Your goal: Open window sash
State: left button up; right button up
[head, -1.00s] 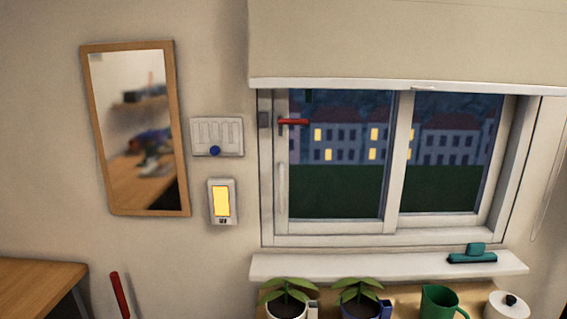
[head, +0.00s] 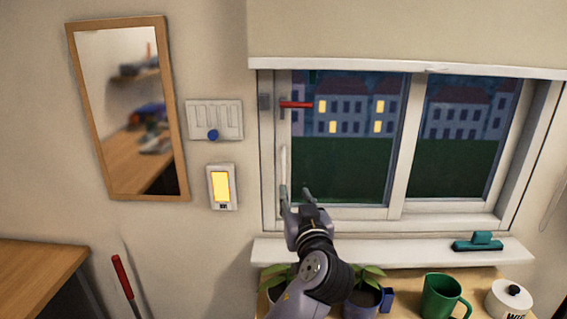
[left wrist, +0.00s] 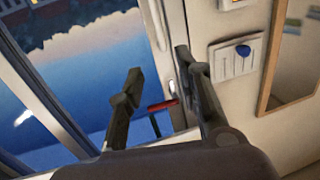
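The window has a left sash (head: 401,150) with a white frame and dark glass. A white vertical pull handle (head: 283,165) is on the sash's left stile. A red latch lever (head: 297,105) lies horizontal above it, and red also shows between the fingers in the left wrist view (left wrist: 162,105). My left gripper (head: 296,192) is at the handle's lower end, fingers pointing up in the head view. In the left wrist view the fingers (left wrist: 157,65) are spread apart with nothing clearly held between them. Whether a finger touches the handle cannot be told. My right gripper is not seen.
A white sill (head: 350,250) carries a teal squeegee-like tool (head: 478,242). A switch panel (head: 215,120) and mirror (head: 128,110) are at left.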

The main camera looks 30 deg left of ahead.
aim_at(284, 166)
pick_arm(q)
jog(key=p+x, duration=0.3)
jog(key=x, duration=0.5)
jog(key=p+x, duration=0.3)
jog(key=x, duration=0.5)
jog(key=shift+a+r, duration=0.1)
jog(key=shift+r, duration=0.1)
jog(key=shift+w+a+f, duration=0.15)
jog(key=shift+w+a, duration=0.1)
jog(key=shift+w, duration=0.1)
jog(key=shift+c, duration=0.6)
grip_shut()
